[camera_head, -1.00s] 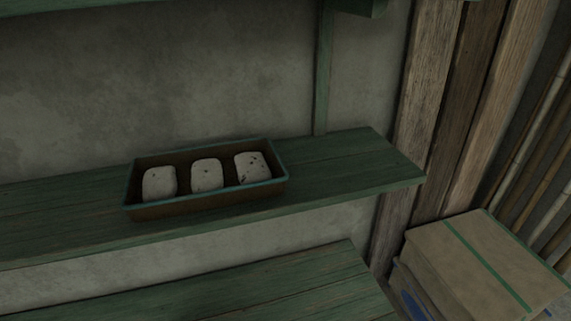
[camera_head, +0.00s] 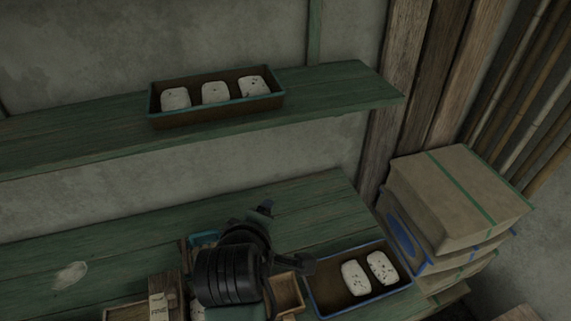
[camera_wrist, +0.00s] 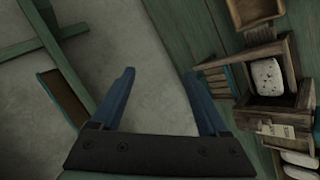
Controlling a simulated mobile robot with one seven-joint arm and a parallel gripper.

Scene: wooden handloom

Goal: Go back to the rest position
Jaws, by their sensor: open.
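My gripper (camera_wrist: 160,76) shows in the wrist view with its two blue fingers spread apart and nothing between them. Bare grey wall or floor lies behind the gap; I cannot tell which. In the head view my dark arm (camera_head: 228,275) rises over the green lower bench, and its fingers are not clearly made out there. It hides part of the wooden boxes on the bench. No object is seen in my grip.
A tray (camera_head: 216,117) with three pale speckled blocks stands on the upper shelf (camera_head: 340,92). On the lower bench (camera_head: 310,203), a blue-rimmed tray (camera_head: 325,296) holds two blocks. A wooden box (camera_wrist: 285,101) holds another block. Stacked cartons (camera_head: 455,195) stand right.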

